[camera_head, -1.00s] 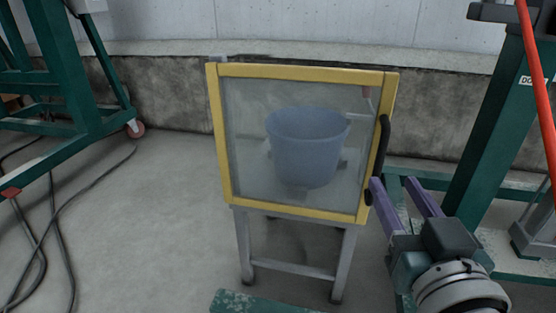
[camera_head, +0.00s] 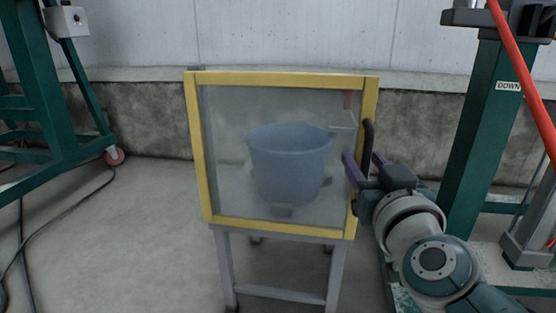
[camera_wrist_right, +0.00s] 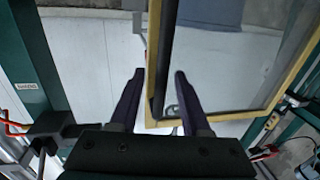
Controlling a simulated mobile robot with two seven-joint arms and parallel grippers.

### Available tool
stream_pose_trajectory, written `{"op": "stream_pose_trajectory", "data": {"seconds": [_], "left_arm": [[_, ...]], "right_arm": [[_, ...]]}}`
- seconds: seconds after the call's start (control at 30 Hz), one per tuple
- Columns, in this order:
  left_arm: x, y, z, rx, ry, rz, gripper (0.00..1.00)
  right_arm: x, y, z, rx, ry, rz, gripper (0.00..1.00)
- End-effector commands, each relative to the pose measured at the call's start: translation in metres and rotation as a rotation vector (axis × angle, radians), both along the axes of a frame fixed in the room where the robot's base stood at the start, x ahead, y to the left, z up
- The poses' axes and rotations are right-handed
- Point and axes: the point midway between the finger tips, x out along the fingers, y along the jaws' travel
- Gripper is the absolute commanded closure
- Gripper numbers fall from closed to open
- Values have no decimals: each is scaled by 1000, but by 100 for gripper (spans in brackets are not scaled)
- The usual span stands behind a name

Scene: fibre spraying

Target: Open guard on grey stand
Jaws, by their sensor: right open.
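The guard (camera_head: 203,150) is a yellow-framed clear panel on the front of a box on a grey stand (camera_head: 226,265). It looks closed. A blue bucket (camera_head: 288,165) shows behind the panel. The black upright handle (camera_head: 369,132) is on the guard's right edge. My right gripper (camera_head: 362,157) is open at the handle, with its purple fingers on either side of it. In the right wrist view, the handle (camera_wrist_right: 160,60) runs between the two open fingers (camera_wrist_right: 159,73), with gaps visible. I cannot tell whether either finger touches it. My left gripper is out of view.
A green column (camera_head: 480,140) with a red pole stands at the right, close to my right arm. A green wheeled frame (camera_head: 45,90) and dark cables lie at the left. A concrete wall is behind. The floor left of the stand is mostly clear.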

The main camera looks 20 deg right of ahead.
Motion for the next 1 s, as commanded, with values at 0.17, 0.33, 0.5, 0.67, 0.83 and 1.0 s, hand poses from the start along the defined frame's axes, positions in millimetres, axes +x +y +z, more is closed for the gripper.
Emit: {"op": "stream_pose_trajectory", "data": {"seconds": [0.17, 0.33, 0.5, 0.67, 0.83, 1.0], "left_arm": [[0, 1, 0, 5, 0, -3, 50], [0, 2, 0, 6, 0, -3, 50], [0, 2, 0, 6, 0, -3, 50], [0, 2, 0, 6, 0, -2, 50], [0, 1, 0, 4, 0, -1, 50], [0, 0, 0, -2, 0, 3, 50]], "right_arm": [[0, 0, 0, 0, 0, 0, 61], [0, 0, 0, 0, 0, 0, 80], [0, 0, 0, 0, 0, 0, 99], [-1, 0, 0, 0, 0, 0, 100], [-1, 0, 0, 0, 0, 0, 100], [-1, 0, 0, 0, 0, 0, 100]]}}
